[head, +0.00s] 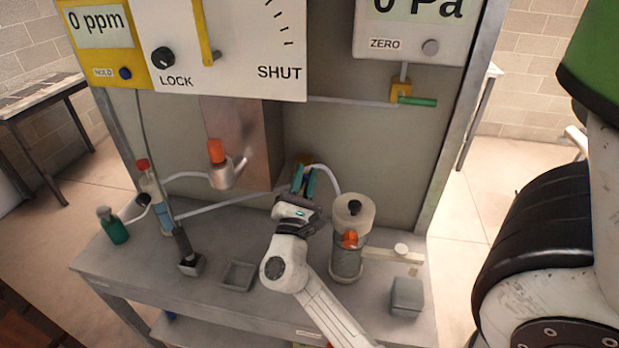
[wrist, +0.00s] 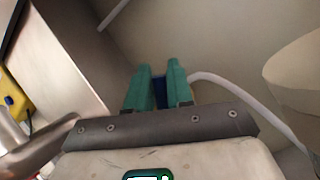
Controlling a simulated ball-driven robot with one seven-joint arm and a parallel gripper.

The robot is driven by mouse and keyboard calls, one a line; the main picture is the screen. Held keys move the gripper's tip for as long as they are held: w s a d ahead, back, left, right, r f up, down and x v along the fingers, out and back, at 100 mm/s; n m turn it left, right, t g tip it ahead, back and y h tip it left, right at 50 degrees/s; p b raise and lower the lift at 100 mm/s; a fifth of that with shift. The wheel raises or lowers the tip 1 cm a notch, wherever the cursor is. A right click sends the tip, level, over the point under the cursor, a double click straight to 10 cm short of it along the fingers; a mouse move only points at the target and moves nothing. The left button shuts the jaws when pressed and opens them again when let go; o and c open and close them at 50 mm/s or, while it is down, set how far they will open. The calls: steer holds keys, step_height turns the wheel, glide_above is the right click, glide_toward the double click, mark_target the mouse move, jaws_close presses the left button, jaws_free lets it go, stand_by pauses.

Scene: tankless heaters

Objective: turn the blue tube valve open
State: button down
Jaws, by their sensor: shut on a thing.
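The blue tube valve shows in the wrist view as a dark blue handle (wrist: 160,93) between my two teal fingers. My gripper (wrist: 160,72) is shut on this handle, with a finger on each side. In the head view my gripper (head: 304,178) reaches to the tube line at the back of the bench. A pale tube (wrist: 225,85) runs off to the right from the valve.
A clear cylinder (head: 347,261) with an orange part stands close right of my gripper. An orange-capped metal fitting (head: 222,170) is to the left. A shallow grey tray (head: 238,276) and a grey block (head: 407,296) sit on the bench (head: 130,275). A large SHUT panel (head: 240,60) hangs above.

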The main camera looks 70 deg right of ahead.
steer(key=shift+w+a+r+n+t+y+p, duration=0.15)
steer(key=shift+w+n+t+p, duration=0.15)
steer(key=shift+n+t, duration=0.55)
steer(key=shift+w+d+n+t+y+p, duration=0.1)
steer(key=shift+w+n+t+y+p, duration=0.2)
steer(key=shift+n, duration=1)
steer(key=shift+w+a+r+n+t+y+p, duration=0.15)
steer(key=shift+w+n+t, duration=0.2)
steer(key=shift+n+t, duration=0.5)
steer(key=shift+d+f+n, duration=0.1)
steer(key=shift+n, duration=0.3)
steer(key=c, duration=1.1)
jaws_free()
steer(key=b+v, duration=0.3)
steer(key=v, duration=0.7)
steer(key=shift+a+f, duration=0.2)
steer(key=shift+a, duration=0.15)
